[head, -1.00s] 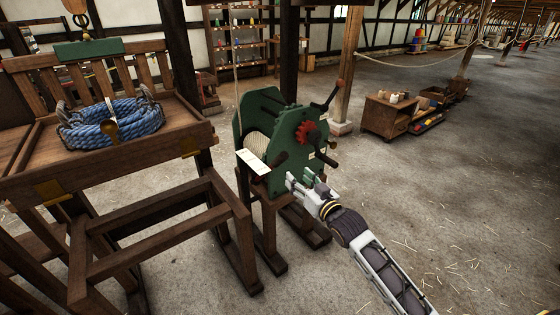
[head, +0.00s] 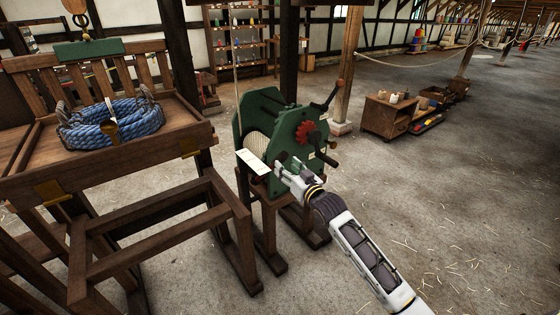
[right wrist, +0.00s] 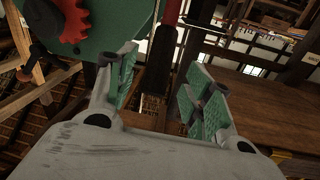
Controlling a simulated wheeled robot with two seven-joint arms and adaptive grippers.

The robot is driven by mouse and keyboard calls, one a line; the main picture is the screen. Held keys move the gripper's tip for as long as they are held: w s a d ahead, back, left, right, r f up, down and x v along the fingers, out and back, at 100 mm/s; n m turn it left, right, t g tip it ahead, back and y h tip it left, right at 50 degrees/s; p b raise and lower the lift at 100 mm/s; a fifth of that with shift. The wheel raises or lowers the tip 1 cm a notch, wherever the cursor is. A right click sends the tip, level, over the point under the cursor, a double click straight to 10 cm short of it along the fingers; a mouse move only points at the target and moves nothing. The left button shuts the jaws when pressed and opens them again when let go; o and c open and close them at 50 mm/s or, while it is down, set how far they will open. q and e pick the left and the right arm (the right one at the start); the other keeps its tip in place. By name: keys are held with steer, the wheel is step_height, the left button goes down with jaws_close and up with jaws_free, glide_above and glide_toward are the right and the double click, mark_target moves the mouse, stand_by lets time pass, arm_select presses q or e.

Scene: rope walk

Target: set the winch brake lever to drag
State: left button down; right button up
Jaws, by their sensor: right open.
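The green winch (head: 262,108) stands on a wooden stand, with a red toothed wheel (head: 306,132) on its side face. A dark handle, which looks like the brake lever (head: 281,157), sticks out low on that face; its setting cannot be read. My right gripper (head: 284,168) is at this handle and partly covers it in the head view. In the right wrist view a black grip with a red part above, likely the same lever (right wrist: 160,62), lies between the open, green-padded fingers, with no clear contact. My left gripper is out of view.
A crank arm with a brown knob (head: 340,84) and a dark knob (head: 330,162) project from the winch. A pale tag (head: 253,161) hangs at its left. A wooden bench (head: 190,128) with coiled blue rope (head: 85,133) stands left.

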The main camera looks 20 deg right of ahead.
mark_target(280, 160)
steer(key=shift+x, duration=2.85)
jaws_close()
